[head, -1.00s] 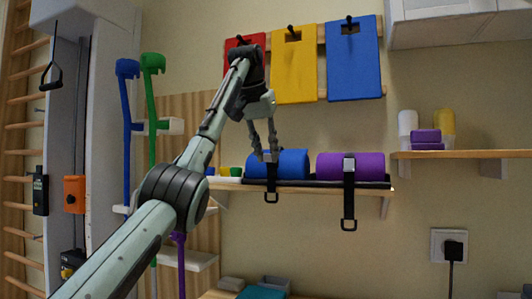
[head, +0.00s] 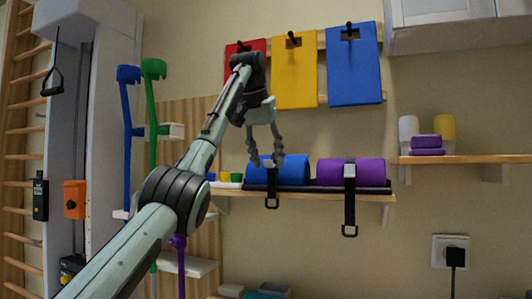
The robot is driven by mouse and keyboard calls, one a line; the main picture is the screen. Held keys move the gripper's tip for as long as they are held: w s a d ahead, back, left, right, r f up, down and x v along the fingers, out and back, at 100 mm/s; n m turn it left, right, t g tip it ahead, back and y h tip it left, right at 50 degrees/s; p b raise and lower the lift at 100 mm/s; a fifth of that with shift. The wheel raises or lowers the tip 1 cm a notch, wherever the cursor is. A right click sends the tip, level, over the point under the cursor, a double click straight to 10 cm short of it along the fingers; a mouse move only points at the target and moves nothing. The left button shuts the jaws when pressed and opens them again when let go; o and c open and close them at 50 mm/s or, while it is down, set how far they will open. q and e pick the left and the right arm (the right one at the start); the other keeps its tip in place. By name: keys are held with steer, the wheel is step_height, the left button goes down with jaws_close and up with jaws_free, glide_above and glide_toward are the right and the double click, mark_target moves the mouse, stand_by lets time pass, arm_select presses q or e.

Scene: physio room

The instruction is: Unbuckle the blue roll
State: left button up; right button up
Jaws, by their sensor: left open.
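The blue roll (head: 292,168) lies on its side on the wall shelf. A black strap (head: 272,190) crosses its front and hangs below the shelf edge, ending in a loop. My left gripper (head: 267,162) points down in front of the roll's left part, its two fingers apart on either side of the strap's upper part. I cannot tell whether the fingers touch the strap or roll. The buckle is too small and partly hidden to make out. My right gripper is not in view.
A purple roll (head: 372,172) with its own longer hanging strap (head: 350,205) lies right beside the blue roll. Small coloured cups (head: 236,177) stand to the left on the shelf (head: 330,194). Red, yellow (head: 294,75) and blue boards (head: 353,65) hang above.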

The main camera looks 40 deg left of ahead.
arm_select(q)
steer(key=v, duration=1.2)
